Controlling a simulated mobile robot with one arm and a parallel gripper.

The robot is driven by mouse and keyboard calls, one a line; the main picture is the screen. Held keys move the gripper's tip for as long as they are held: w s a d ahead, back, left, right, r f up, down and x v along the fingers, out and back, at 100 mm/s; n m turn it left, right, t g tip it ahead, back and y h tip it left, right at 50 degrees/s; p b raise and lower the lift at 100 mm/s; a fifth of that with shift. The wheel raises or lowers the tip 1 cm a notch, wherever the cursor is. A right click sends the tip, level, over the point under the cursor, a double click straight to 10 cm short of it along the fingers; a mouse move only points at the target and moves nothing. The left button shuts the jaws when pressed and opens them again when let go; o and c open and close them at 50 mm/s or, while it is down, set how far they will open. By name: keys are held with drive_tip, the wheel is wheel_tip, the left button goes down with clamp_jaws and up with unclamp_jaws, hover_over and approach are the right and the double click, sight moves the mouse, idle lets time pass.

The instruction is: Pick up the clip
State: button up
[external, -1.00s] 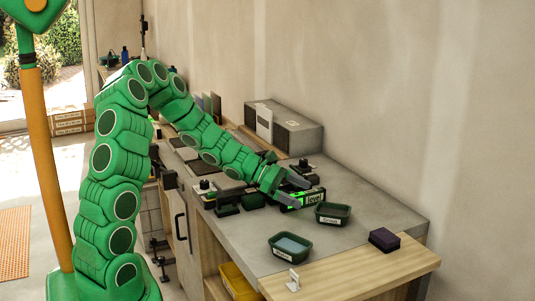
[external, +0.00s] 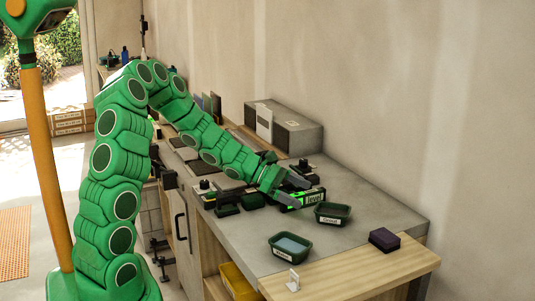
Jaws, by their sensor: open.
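A small white upright piece that looks like the clip (external: 293,280) stands on the light wooden board (external: 365,268) at the front of the bench. My gripper (external: 293,192) is open, with its two grey fingers apart, low over the grey bench top. It is well behind the white piece, beside the green-lit level (external: 303,200). I cannot tell whether anything lies between the fingers. Part of the bench behind the gripper is hidden by my arm.
Two dark green bins stand on the bench: a nearer one (external: 290,247) with bluish contents, and one labelled Grout (external: 333,214). A dark purple block (external: 384,239) lies at the right. A grey box (external: 284,127) stands at the back. A yellow bin (external: 238,282) sits below.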

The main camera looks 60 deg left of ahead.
sight(296, 274)
drive_tip(key=c, duration=1.2)
drive_tip(key=s+d+m+g+h, duration=0.1)
drive_tip(key=d, duration=0.2)
drive_tip(key=s+d+m+g, duration=0.1)
drive_tip(key=s+d, duration=0.1)
drive_tip(key=d, duration=0.2)
drive_tip(key=s+d+m+g+h, duration=0.1)
drive_tip(key=s+d, duration=0.1)
drive_tip(key=d, duration=0.1)
drive_tip(key=shift+s+d+r+g+h, duration=0.1)
drive_tip(key=shift+d+g+h, duration=0.2)
drive_tip(key=shift+d, duration=0.1)
drive_tip(key=s+d+m+g, duration=0.1)
drive_tip(key=s+d+g, duration=0.1)
drive_tip(key=s+d, duration=0.1)
drive_tip(key=s+d+m+g+h, duration=0.1)
drive_tip(key=s+d+m+g, duration=0.1)
drive_tip(key=s+d, duration=0.2)
drive_tip(key=s+d+m+g, duration=0.1)
drive_tip(key=s+d+g, duration=0.1)
drive_tip(key=s+d, duration=0.2)
drive_tip(key=shift+s+f+m+h, duration=0.2)
drive_tip(key=shift+s+m+h, duration=0.2)
drive_tip(key=shift+s, duration=0.1)
drive_tip(key=shift+f+x, duration=0.15)
drive_tip(key=shift+x, duration=1.65)
drive_tip(key=shift+f+x, duration=0.15)
drive_tip(key=shift+x, duration=1.7)
